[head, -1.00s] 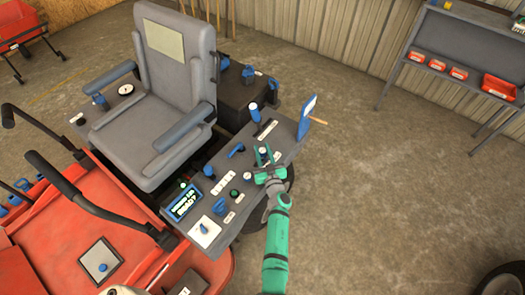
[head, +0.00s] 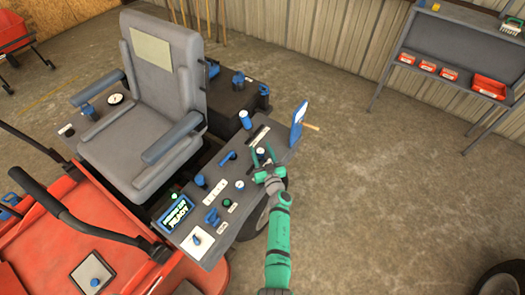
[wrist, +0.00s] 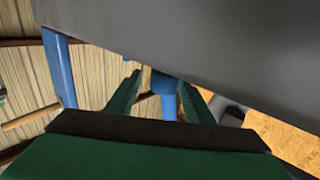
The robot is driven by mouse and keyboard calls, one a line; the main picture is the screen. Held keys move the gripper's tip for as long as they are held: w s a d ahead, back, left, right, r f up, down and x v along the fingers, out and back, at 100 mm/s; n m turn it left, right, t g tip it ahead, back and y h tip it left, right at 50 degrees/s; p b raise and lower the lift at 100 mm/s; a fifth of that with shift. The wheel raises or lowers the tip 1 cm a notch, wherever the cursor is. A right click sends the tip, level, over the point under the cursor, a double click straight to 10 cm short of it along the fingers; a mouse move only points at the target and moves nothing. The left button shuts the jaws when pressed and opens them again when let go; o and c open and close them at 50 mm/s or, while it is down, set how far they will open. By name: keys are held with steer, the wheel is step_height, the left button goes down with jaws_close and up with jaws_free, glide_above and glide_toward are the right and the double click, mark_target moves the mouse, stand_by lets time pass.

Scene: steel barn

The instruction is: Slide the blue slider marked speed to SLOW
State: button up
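The side console (head: 206,235) beside the seat carries several blue controls; their labels are too small to read. A blue upright handle (head: 246,120) stands by a dark slot (head: 258,135) near the far end; it looks like the slider, but I cannot confirm the speed mark. My gripper (head: 263,150) is open over the console's right edge, nearer than that handle, close to a small blue-and-white knob (head: 260,155). In the wrist view my gripper (wrist: 160,88) has its fingers apart. A blue cylinder (wrist: 164,82) shows between them, apparently beyond the tips; I cannot tell whether they touch it.
A blue board (head: 299,121) stands at the console's far right corner, with a wooden stick behind it. Another blue lever (head: 227,158) and a lit display (head: 176,215) are on the console. The grey seat (head: 150,85) is at left.

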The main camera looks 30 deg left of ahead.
steer(key=shift+s+a, duration=0.1)
steer(key=shift+s+d, duration=0.2)
steer(key=shift+d, duration=0.25)
steer(key=v, duration=1)
steer(key=shift+a, duration=0.15)
steer(key=shift+s, duration=0.1)
steer(key=shift+s+r, duration=0.15)
steer(key=shift+s, duration=0.1)
steer(key=s+d+r+m+h, duration=0.3)
steer(key=s+d, duration=0.5)
steer(key=s, duration=0.5)
steer(key=s+d+r+m+t+h, duration=0.1)
steer(key=s+d+r+m+h, duration=0.2)
steer(key=s, duration=1.1)
steer(key=s+d+r+m+t+h, duration=0.1)
steer(key=s+d+r+m+h, duration=0.1)
steer(key=s+d+r+h, duration=0.4)
steer(key=s+d+r, duration=0.5)
steer(key=s+d, duration=0.2)
steer(key=shift+s+d+m+h, duration=0.2)
steer(key=shift+m+h, duration=0.1)
steer(key=shift+m, duration=0.1)
